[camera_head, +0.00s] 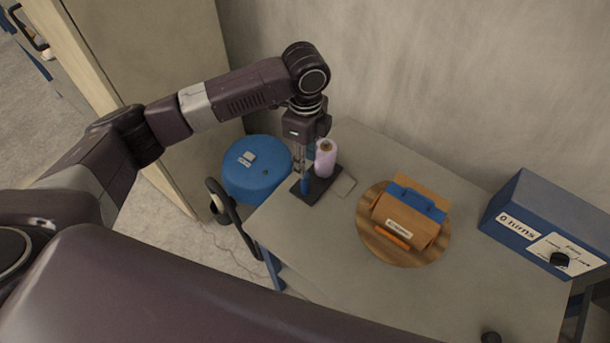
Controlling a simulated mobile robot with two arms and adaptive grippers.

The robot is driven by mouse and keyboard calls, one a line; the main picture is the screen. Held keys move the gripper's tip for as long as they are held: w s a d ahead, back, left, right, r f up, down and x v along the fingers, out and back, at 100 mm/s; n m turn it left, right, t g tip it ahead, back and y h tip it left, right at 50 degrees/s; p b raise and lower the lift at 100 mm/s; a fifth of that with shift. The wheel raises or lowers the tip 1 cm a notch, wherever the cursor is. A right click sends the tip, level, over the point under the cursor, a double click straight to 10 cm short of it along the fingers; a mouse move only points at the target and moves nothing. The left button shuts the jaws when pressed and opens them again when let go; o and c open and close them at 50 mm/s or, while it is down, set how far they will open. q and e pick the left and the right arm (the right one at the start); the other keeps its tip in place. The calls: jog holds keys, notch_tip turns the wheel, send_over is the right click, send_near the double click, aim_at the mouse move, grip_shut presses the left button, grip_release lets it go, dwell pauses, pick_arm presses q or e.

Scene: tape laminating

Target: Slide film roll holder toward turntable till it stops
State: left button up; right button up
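The film roll holder (328,187) is a dark base near the table's left back edge. A pale lilac film roll (325,160) stands upright on it, beside a blue part at the front. My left gripper (300,172) points down at the left side of the film roll, over the holder. Its fingers are small and partly blurred against the holder, so I cannot tell whether they grip it. The round wooden turntable (372,240) is to the right of the holder, with a gap between. A brown box with a blue strap (405,212) sits on it. My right gripper is not visible.
The grey table (330,255) is clear between holder and turntable, apart from a small flat grey piece (344,186) beside the holder. A blue round container (258,172) is left of the table. A wall closes the back.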

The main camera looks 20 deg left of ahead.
aim_at(317, 169)
pick_arm(q)
notch_tip(317, 169, down, 8)
jog(key=shift+r+p, duration=0.2)
jog(key=shift+p, duration=0.35)
jog(key=shift+c, duration=0.3)
jog(key=shift+a, duration=0.1)
grip_shut()
